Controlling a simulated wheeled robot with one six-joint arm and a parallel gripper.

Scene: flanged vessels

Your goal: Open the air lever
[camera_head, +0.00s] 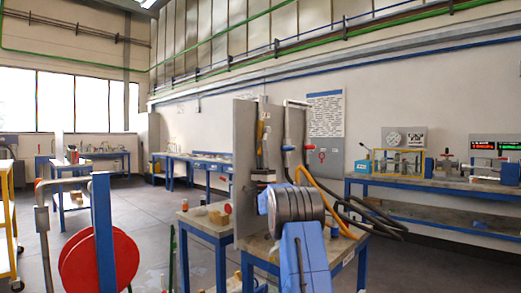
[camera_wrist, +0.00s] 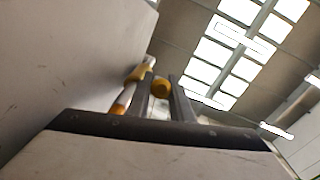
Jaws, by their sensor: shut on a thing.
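In the wrist view, the two dark fingers of my gripper (camera_wrist: 160,87) point upward beside a pale panel. A rounded yellow part (camera_wrist: 161,89), which looks like the lever's handle, sits between them, and the gripper is shut on it. A pipe with yellow and orange fittings (camera_wrist: 128,94) runs just left of the fingers. In the head view, my arm reaches to the upright grey panel (camera_head: 245,165) on the workbench. Yellow fittings (camera_head: 261,128) show on the panel's right side, above my gripper. My arm partly hides the fingers and the contact there.
The workbench (camera_head: 205,222) carries the panel and small items. An orange hose (camera_head: 325,187) and black hoses (camera_head: 372,215) loop right of my arm. A red reel (camera_head: 95,262) stands at the left. Another bench (camera_head: 430,185) with equipment lines the right wall.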

